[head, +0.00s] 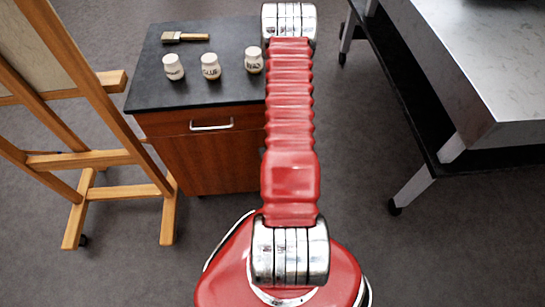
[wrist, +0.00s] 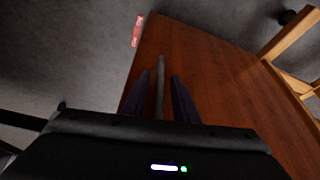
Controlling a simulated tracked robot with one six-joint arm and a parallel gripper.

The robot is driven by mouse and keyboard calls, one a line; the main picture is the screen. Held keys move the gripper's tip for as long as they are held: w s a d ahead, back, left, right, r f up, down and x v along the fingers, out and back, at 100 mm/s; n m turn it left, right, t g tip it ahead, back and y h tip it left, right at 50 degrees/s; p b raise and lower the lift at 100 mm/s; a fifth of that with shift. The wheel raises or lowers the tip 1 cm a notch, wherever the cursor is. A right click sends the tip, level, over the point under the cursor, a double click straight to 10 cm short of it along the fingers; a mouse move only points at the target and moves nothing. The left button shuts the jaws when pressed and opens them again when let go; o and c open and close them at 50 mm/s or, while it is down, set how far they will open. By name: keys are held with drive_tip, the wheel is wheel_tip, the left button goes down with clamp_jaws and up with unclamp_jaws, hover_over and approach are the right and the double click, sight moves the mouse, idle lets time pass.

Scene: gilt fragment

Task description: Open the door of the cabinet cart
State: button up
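The cabinet cart (head: 170,98) stands ahead, left of my arm, with a dark top, a drawer with a silver handle (head: 211,126) and a reddish-brown wooden front below. Its door looks closed; my arm covers the right part of the front. In the wrist view the wooden panel (wrist: 215,85) fills the middle. A grey bar handle (wrist: 160,80) shows between the two dark fingers of my gripper (wrist: 161,92). The fingers are apart, with a gap on each side of the bar. My gripper is hidden in the head view.
On the cart's top are several small items: a brush (head: 185,37) and white jars (head: 210,66). A wooden easel (head: 105,125) stands close at the left. A marble-topped table (head: 470,70) on wheels is at the right. Grey floor lies between.

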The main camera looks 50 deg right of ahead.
clamp_jaws()
idle(0.3)
drive_tip(key=shift+a, duration=0.2)
drive_tip(key=shift+d, duration=0.1)
